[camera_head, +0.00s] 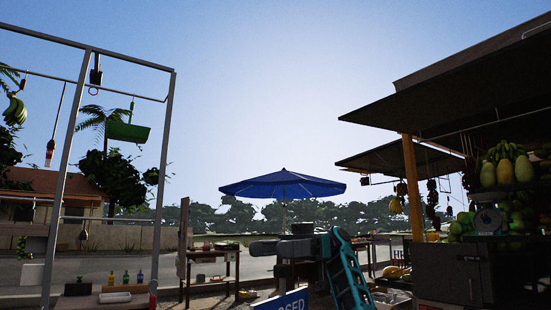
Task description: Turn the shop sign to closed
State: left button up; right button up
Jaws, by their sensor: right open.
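The shop sign (275,304) is a blue board with a white edge at the bottom middle of the head view. Only its upper part shows. My left gripper is not in view.
A blue parasol (283,184) stands behind. The fruit truck (458,272) with its awnings is at the right. A metal rack (164,150) with hanging items is at the left, above a low table with bottles (126,277). A wooden table (208,254) stands left of the gripper.

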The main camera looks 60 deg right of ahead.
pick_arm(q)
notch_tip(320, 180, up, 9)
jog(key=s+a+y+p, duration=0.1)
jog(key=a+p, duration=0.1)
jog(key=p, duration=1)
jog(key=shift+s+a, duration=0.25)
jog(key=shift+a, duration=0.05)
pick_arm(e)
notch_tip(320, 180, up, 17)
jog(key=shift+f, duration=0.2)
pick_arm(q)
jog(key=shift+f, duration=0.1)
pick_arm(e)
jog(key=shift+c, duration=0.2)
